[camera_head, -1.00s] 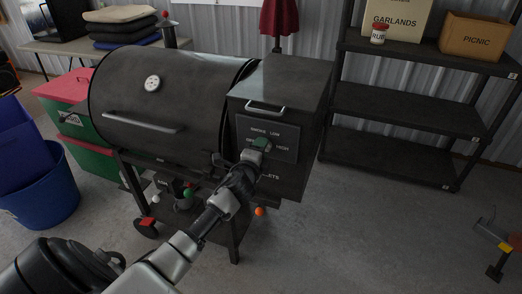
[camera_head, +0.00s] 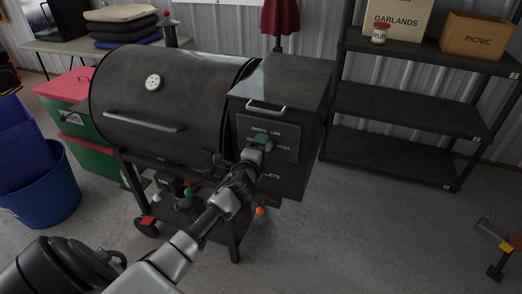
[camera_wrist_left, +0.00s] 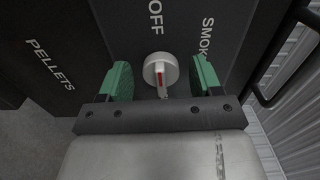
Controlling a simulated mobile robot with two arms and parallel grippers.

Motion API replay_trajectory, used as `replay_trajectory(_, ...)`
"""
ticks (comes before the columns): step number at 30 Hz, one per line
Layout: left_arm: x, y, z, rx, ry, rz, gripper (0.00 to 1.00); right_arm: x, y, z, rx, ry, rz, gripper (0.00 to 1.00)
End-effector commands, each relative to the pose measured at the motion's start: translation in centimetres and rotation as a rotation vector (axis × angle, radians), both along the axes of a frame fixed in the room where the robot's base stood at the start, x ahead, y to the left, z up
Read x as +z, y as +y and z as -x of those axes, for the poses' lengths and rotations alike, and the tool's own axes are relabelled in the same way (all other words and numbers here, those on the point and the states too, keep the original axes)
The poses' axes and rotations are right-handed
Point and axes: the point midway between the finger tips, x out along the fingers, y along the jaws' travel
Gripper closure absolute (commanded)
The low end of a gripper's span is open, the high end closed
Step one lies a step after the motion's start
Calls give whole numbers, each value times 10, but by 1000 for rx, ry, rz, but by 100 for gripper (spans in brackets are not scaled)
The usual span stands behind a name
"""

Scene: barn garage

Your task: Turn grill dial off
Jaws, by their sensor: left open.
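The grill dial (camera_wrist_left: 161,72) is a round white knob with a red-marked pointer. It sits between the two green fingers of my left gripper (camera_wrist_left: 160,78) in the left wrist view, with a gap on each side. The pointer shows toward the bottom of that view, while the OFF label (camera_wrist_left: 155,14) is at the top. In the head view my left gripper (camera_head: 260,142) is at the dark control panel (camera_head: 284,130) on the grill's right-hand box and hides the dial. The gripper is open.
The black grill barrel (camera_head: 165,95) has a long front handle (camera_head: 142,122). The panel box has a handle (camera_head: 266,106) above the labels. A blue bin (camera_head: 45,190) stands left and a dark shelf (camera_head: 405,102) right. The floor between grill and shelf is clear.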

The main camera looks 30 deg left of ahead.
Motion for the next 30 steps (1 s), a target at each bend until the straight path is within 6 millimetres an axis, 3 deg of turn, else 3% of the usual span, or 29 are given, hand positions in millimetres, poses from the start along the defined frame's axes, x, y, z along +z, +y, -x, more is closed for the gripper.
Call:
replay_trajectory(5, -1, -3, 13, 0, 1, -1, 35, 0, 0, 0, 0, 0, 0, 57)
replay_trajectory(18, -2, -22, 91, 0, 2, 0, 35, -3, -2, 0, 1, 0, 2, 57)
replay_trajectory(23, -1, -25, 103, 1, 1, 0, 35, -4, -2, 0, 1, -1, 3, 57)
replay_trajectory(30, 0, -25, 105, 1, 0, 0, 35, -4, -2, 0, 1, -1, 3, 57)
